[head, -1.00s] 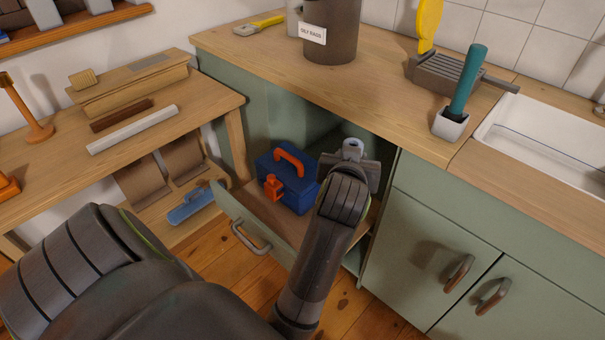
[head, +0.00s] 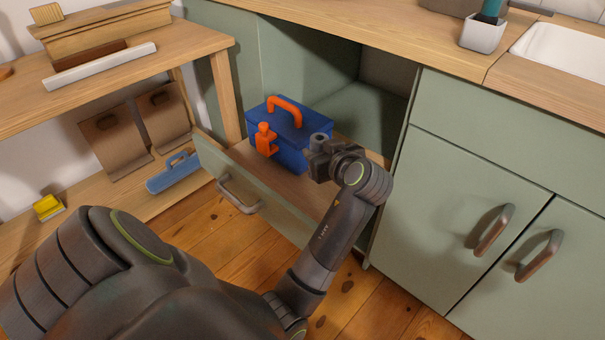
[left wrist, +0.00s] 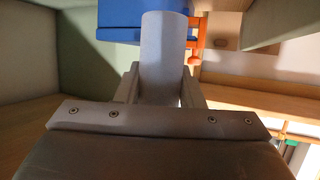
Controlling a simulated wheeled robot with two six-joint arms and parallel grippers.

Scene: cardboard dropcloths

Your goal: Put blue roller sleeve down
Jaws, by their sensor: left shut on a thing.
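My left gripper (head: 322,158) is over the open drawer (head: 290,195), close to the right side of the blue toolbox. It is shut on a pale grey-blue cylinder, the roller sleeve (left wrist: 163,45), which stands between the two fingers in the left wrist view. In the head view only the sleeve's top end (head: 319,139) shows; the gripper hides the rest. I cannot tell whether its lower end touches the drawer floor. My right gripper is not in view.
The blue toolbox (head: 285,140) with orange handle and clasp fills the drawer's left part. The green cabinet (head: 385,85) rises behind and right. A wooden bench (head: 190,45) stands left, with a blue tool (head: 172,174) on its lower shelf. The drawer's front right is bare.

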